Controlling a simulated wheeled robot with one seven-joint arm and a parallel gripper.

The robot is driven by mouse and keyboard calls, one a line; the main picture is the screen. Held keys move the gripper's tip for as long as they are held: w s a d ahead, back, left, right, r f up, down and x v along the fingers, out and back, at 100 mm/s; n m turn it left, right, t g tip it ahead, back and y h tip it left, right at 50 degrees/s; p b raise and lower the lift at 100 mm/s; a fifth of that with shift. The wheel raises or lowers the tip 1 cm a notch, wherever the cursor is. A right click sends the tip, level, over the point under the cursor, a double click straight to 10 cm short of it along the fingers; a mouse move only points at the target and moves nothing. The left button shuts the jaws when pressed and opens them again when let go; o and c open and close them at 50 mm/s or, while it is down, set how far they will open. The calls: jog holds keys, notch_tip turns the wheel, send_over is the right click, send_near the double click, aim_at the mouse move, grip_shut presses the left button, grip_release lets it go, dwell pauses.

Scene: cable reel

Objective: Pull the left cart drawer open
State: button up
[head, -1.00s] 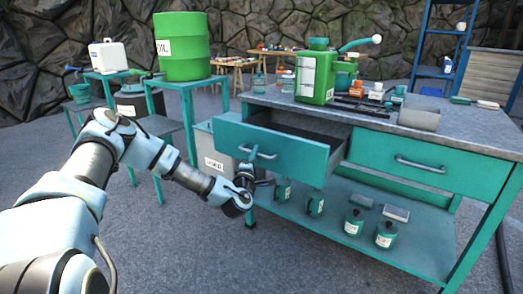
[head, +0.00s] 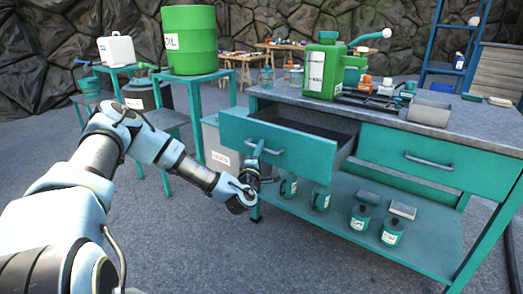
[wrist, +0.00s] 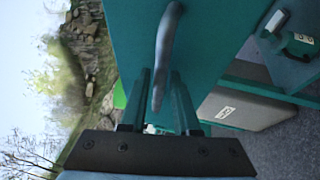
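The left cart drawer (head: 278,148) is teal and stands pulled well out of the cart, with its dark inside showing. Its grey bar handle (wrist: 166,48) runs up and down in the wrist view, in front of the teal drawer front. My gripper (wrist: 160,88) has one finger on each side of the handle, close against it, and looks shut on it. In the head view my gripper (head: 254,160) is at the drawer front, with the fingers small and partly hidden by my wrist. The cart's right drawer (head: 420,160) is shut.
The cart top (head: 470,118) holds a green can (head: 322,70), small bottles and a grey cylinder. The lower shelf (head: 330,225) carries several small containers. A green oil drum (head: 190,42) sits on a stand to the left. Open floor lies in front of the cart.

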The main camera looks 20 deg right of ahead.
jog(key=b+v, duration=0.1)
jog(key=v, duration=0.9)
jog(key=shift+s+a, duration=0.1)
jog(key=shift+s, duration=0.05)
jog(key=a+f+m+g+y, duration=0.4)
jog(key=a+m+g, duration=0.5)
jog(key=m, duration=0.4)
jog(key=s+a+r+g+y, duration=0.1)
jog(key=a+r+y, duration=0.15)
jog(key=a, duration=0.45)
jog(key=s+a+r+g+y, duration=0.1)
jog(key=a+r+y, duration=0.15)
jog(key=a, duration=0.55)
jog(key=s+a+r+g+y, duration=0.3)
jog(key=s+a+r, duration=0.5)
jog(key=s+a, duration=0.25)
notch_tip(320, 180, up, 13)
jog(key=p, duration=1.3)
jog(key=shift+d+n, duration=0.3)
jog(key=shift+d, duration=0.1)
